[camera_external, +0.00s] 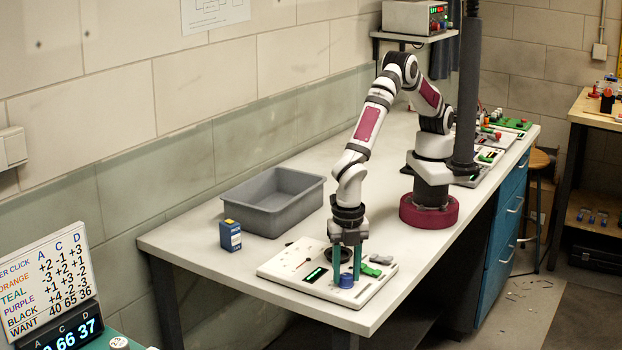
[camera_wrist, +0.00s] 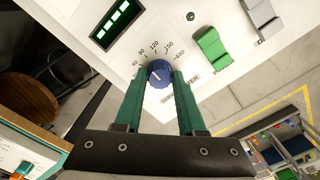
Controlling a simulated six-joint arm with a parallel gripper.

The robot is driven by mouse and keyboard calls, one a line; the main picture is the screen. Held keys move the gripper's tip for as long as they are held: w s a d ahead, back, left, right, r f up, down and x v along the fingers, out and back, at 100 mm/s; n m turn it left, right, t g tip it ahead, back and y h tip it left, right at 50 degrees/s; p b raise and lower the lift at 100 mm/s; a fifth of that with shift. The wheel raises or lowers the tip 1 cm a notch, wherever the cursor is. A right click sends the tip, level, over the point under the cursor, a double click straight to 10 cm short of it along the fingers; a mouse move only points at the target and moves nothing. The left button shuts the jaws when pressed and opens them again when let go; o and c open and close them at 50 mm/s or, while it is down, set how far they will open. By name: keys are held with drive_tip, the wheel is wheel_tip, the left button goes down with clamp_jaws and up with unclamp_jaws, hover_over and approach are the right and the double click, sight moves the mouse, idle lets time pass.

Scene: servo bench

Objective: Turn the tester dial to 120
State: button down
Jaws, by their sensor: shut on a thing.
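The tester is a white panel (camera_external: 290,263) on the near end of the bench. Its blue dial (camera_wrist: 160,74) sits below a printed scale from 60 to 180 in the wrist view; the external view also shows the dial (camera_external: 347,281). My gripper (camera_wrist: 162,78) points down with green fingers, one on each side of the dial, and is shut on it. A pale pointer mark shows on the dial's top, but it is too small to read surely against the scale. The tester's dark display (camera_wrist: 117,22) has lit green segments; its digits are not readable.
A green rocker switch (camera_wrist: 211,47) and a grey one (camera_wrist: 260,17) stand beside the dial. A grey bin (camera_external: 272,203) and a small blue box (camera_external: 230,235) stand behind the tester. The bench edge lies close to the dial. Bare bench top lies right of the bin.

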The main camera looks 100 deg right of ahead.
sight(346, 273)
drive_tip(key=m, duration=0.5)
drive_tip(key=shift+m, duration=0.3)
drive_tip(key=shift+a, duration=0.1)
idle(0.4)
drive_tip(key=c, duration=0.5)
unclamp_jaws()
wheel_tip(346, 273, up, 16)
drive_tip(key=shift+f, duration=0.1)
